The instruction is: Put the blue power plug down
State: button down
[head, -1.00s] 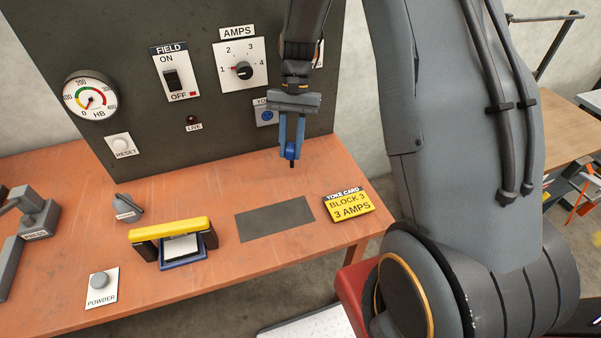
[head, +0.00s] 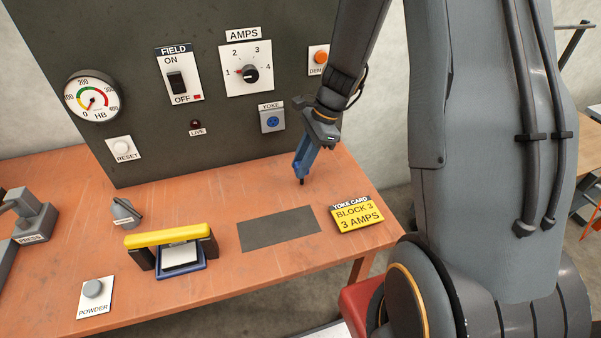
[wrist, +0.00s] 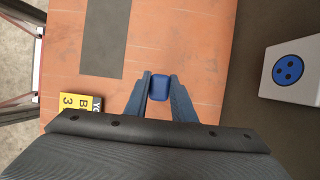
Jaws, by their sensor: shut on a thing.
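My gripper (head: 303,166) is shut on the blue power plug, above the back right part of the orange bench. The plug (wrist: 159,86) shows in the wrist view as a small blue block between the two blue fingers. In the head view the fingers mostly hide it, and a dark tip points down below them. I cannot tell whether that tip touches the bench. The blue yoke socket (head: 272,121) on the panel is empty, with its holes showing; it also shows in the wrist view (wrist: 288,70).
A dark grey mat (head: 279,229) lies bare on the bench (head: 223,277), with the yellow yoke card (head: 354,214) to its right. A yellow-handled yoke (head: 168,239) stands to the left. The dark panel (head: 140,50) rises behind. Clear bench surface lies between panel and mat.

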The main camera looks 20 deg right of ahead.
jog(key=shift+f, duration=1.7)
jog(key=shift+f, duration=0.25)
jog(key=shift+f, duration=0.35)
jog(key=c, duration=1.5)
grip_release()
jog(key=shift+r, duration=0.35)
jog(key=b+v, duration=0.1)
jog(key=v, duration=1)
jog(key=s+a+n+h, duration=0.1)
jog(key=s+n, duration=0.4)
jog(key=n, duration=0.1)
jog(key=s+a+r+n+h, duration=0.1)
jog(key=s+a+n+h, duration=0.1)
jog(key=s+n, duration=0.3)
jog(key=s+a+r+n+h, duration=0.1)
jog(key=s+n, duration=0.5)
jog(key=n, duration=0.1)
jog(key=shift+a, duration=0.2)
